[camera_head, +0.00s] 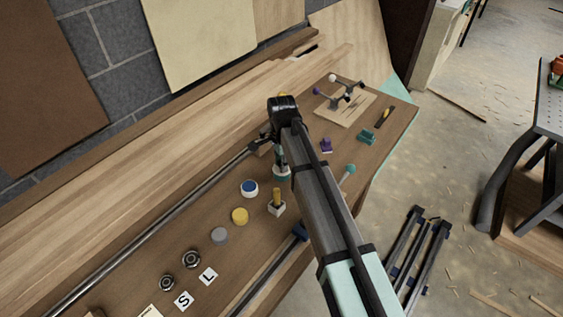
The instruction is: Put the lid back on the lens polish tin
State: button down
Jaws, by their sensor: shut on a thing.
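My gripper (280,160) points down over the workbench, below the dark wrist joint, partly hidden by my own arm. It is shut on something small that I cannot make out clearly. A round teal, white and dark item (281,174) shows right at the fingertips; I cannot tell whether it is held or stands beneath. To its left are a white round tin with a blue top (249,188), a yellow round tin (240,216) and a flat grey disc (219,236). No label is readable, so I cannot tell which is the lens polish tin or where its lid is.
A yellow-handled tool in a white block (277,205) stands close to the gripper. Two metal rings (190,259) and letter cards (208,276) lie nearer. Purple (326,145) and teal (367,136) items and a board with clamps (345,104) lie to the right. A long bar clamp (150,232) runs alongside.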

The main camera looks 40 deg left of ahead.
dwell(0.3)
jog(key=shift+c, duration=1.6)
grip_release()
jog(key=shift+r, duration=0.1)
jog(key=shift+r+p, duration=1.9)
jog(key=shift+r, duration=1.55)
grip_shut()
jog(key=shift+f+b, duration=1)
jog(key=shift+f, duration=1.4)
